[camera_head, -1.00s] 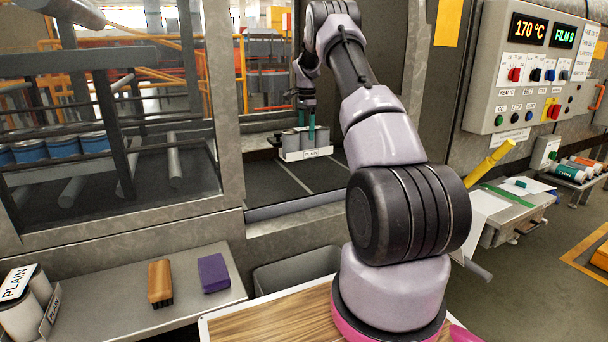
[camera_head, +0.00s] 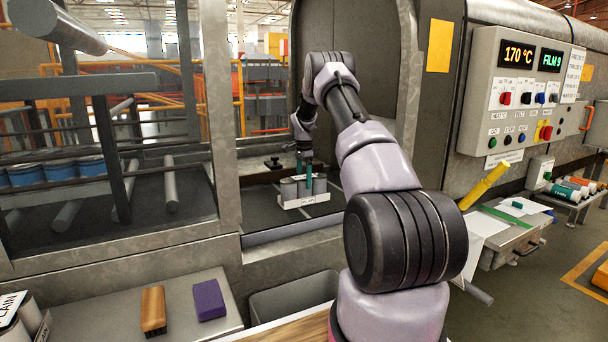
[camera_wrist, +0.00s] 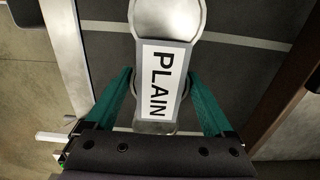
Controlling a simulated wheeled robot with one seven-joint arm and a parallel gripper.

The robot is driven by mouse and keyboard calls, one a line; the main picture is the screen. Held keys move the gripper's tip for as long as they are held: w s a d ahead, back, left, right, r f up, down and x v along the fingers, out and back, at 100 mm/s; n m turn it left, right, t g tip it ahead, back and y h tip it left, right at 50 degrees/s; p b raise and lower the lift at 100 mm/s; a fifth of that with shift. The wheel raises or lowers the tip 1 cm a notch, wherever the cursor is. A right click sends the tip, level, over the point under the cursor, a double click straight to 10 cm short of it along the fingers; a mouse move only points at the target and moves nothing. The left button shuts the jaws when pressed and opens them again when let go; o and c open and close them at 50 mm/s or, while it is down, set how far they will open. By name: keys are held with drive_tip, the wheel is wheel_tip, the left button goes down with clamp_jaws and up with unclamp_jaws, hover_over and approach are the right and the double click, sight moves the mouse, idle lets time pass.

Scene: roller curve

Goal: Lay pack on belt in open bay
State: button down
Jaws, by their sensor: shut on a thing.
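The pack (camera_head: 292,192) is a white tray with grey cans and a PLAIN label, and its top label (camera_wrist: 160,82) fills the middle of the wrist view. My gripper (camera_head: 305,183) has green fingers shut on the pack, one on each side of it in the wrist view (camera_wrist: 160,98). The pack is upright, at or just above the dark belt (camera_head: 262,207) inside the open bay; I cannot tell whether it touches. White lines cross the belt. My arm hides part of the bay's right side.
A metal frame and window with blue cans (camera_head: 60,170) stand left of the bay. A brown brush (camera_head: 153,310), a purple block (camera_head: 209,299) and another PLAIN pack (camera_head: 18,318) lie on the front shelf. A grey bin (camera_head: 293,297) is below the bay. A control panel (camera_head: 520,85) is at right.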

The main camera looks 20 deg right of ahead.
unclamp_jaws()
drive_tip(key=shift+f, duration=0.1)
wheel_tip(320, 180, up, 12)
drive_tip(key=s+a+r+n+t, duration=0.1)
drive_tip(key=s+a+r+n, duration=0.1)
drive_tip(key=s+a+r, duration=0.35)
drive_tip(key=s+a+r+n+t, duration=0.1)
drive_tip(key=s+a+r+n, duration=0.15)
drive_tip(key=s+r, duration=0.55)
drive_tip(key=s+a+r+n+t, duration=0.1)
drive_tip(key=s+a+r+n, duration=0.1)
drive_tip(key=s+a+r, duration=0.5)
drive_tip(key=s+a+n+t+y, duration=0.1)
drive_tip(key=s+a+n+t, duration=0.1)
drive_tip(key=s, duration=1.1)
drive_tip(key=s+a+n+t+y, duration=0.1)
drive_tip(key=s+a+n, duration=0.4)
drive_tip(key=s, duration=0.8)
drive_tip(key=shift+t, duration=0.6)
